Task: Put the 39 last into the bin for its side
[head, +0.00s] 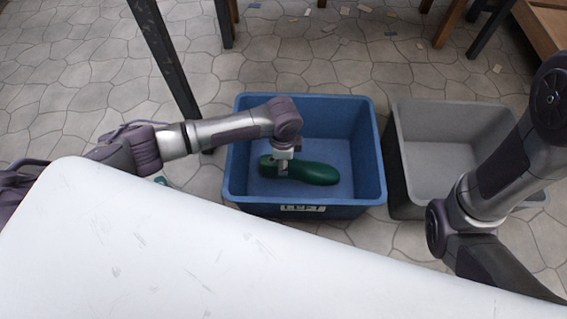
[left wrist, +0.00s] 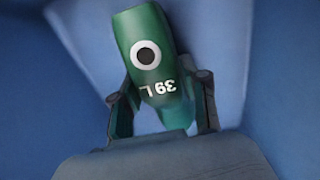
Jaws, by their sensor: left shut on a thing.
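The green last (head: 312,172) is in or just over the blue bin (head: 357,204), inside its walls in the head view. The bin's front label reads "LEFT". In the left wrist view the last (left wrist: 155,50) shows a white ring with a dark centre and the marking "39 L". My left gripper (head: 281,172) is shut on the last near its left end; its fingers (left wrist: 163,108) flank the last in the wrist view. I cannot tell if the last touches the bin floor. My right arm shows at the right, but its gripper is out of view.
A grey bin (head: 440,190) stands empty to the right of the blue bin, with a narrow gap between. The white table (head: 190,250) fills the foreground. Table legs stand behind, and small scraps lie on the stone floor (head: 90,60).

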